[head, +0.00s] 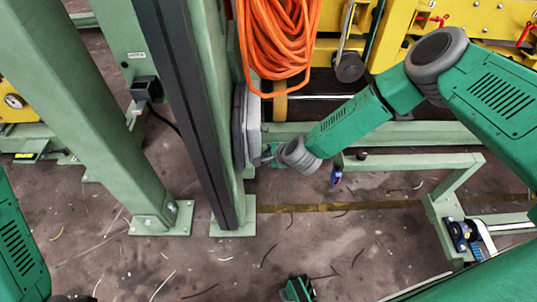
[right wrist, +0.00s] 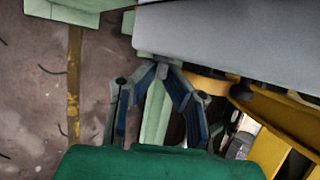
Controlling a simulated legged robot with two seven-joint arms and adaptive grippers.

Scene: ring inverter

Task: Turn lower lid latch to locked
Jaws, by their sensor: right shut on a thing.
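The grey box (head: 246,125) with its lid is mounted on the side of the green column. In the right wrist view, the grey box (right wrist: 230,35) fills the upper right. The lower lid latch (right wrist: 162,70) is a small grey piece at the box's lower edge. My right gripper (head: 268,155) is beside the lower part of the box. In the right wrist view, the fingertips of my right gripper (right wrist: 162,66) are closed together on the latch, which they partly hide. I cannot read the latch's turned position.
A coiled orange cable (head: 278,40) hangs just above and right of the box. A dark vertical rail (head: 185,110) runs down the column's left side. A low green frame (head: 410,162) stands at right. The concrete floor (head: 330,245) below is mostly open, with scattered scraps.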

